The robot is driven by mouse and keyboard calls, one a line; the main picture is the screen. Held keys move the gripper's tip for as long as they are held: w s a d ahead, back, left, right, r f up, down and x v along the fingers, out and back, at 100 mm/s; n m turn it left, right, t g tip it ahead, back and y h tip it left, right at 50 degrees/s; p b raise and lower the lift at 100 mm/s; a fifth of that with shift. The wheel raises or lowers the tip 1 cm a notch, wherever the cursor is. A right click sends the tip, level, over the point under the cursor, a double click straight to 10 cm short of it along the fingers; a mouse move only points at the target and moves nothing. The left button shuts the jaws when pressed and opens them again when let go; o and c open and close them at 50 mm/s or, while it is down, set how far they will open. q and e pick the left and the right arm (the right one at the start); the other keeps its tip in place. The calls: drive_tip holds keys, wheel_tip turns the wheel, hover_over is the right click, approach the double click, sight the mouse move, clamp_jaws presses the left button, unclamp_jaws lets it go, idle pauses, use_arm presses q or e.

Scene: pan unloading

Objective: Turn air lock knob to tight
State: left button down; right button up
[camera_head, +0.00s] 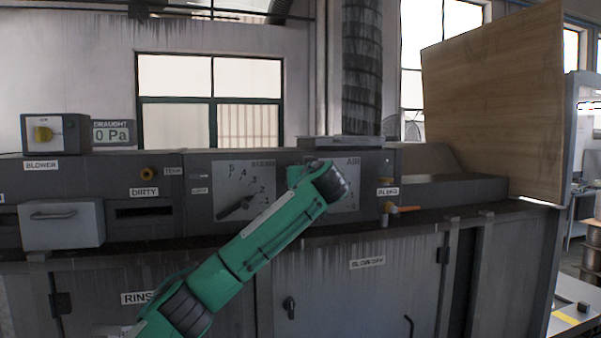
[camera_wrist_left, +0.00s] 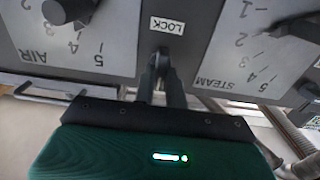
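The air lock knob (camera_wrist_left: 162,57) is a small dark knob by the LOCK label (camera_wrist_left: 167,25), between the AIR dial plate and the STEAM dial plate in the left wrist view, which is upside down. My left gripper (camera_wrist_left: 163,72) has its two dark fingers close together at this knob, one on each side, and appears shut on it. The knob's pointer and marks are hidden there. In the head view my green left arm crosses in front of the panel and hides the knob and the fingers. My right gripper is in neither view.
The STEAM dial (camera_head: 237,207) and the AIR dial plate (camera_head: 345,200) flank my arm. An orange handle (camera_head: 405,209) sticks out at the right. The blower box (camera_head: 55,134) with a yellow knob stands at the left. A tall wooden board (camera_head: 495,100) stands at the right.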

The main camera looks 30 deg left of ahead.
use_arm(q)
drive_tip(key=shift+w+d+f+m+b, duration=0.1)
drive_tip(key=shift+m+b, duration=0.95)
drive_tip(key=shift+m, duration=3.4)
drive_tip(key=shift+w+d+m+b, duration=0.1)
drive_tip(key=shift+m+b, duration=0.95)
drive_tip(key=shift+m, duration=3.4)
drive_tip(key=shift+f, duration=0.1)
drive_tip(key=c, duration=1.4)
unclamp_jaws()
drive_tip(key=shift+c, duration=0.2)
